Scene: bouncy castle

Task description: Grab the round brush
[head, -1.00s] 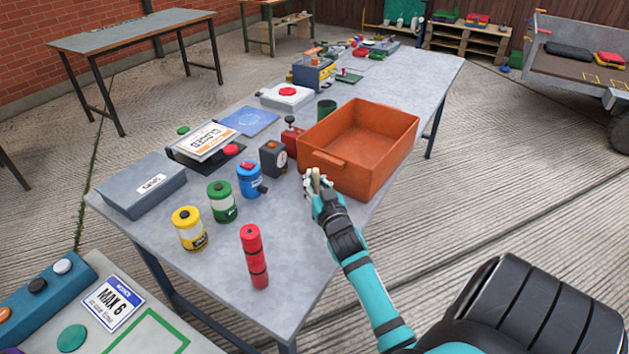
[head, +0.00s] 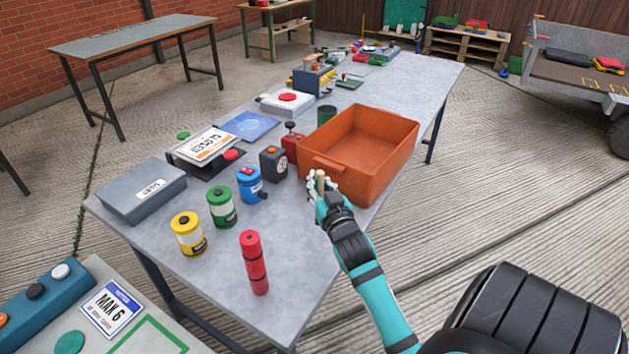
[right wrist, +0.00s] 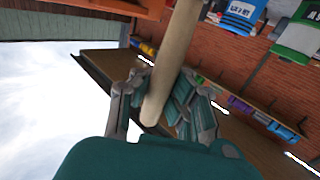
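My right gripper (head: 319,196) is beside the near left corner of the orange crate, at the right edge of the table. A pale wooden handle (head: 319,180) sticks up between its fingers. In the right wrist view the same round handle (right wrist: 173,62) runs between the fingers of my right gripper (right wrist: 158,108), which close around it from both sides. It looks like the handle of the round brush; its bristle end is out of sight. My left gripper is not in view.
The orange crate (head: 347,171) stands on the grey table (head: 200,275). A red cylinder (head: 254,262), a yellow can (head: 188,234), a green can (head: 221,204) and a blue can (head: 250,185) stand to the left. The table's near right corner is bare.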

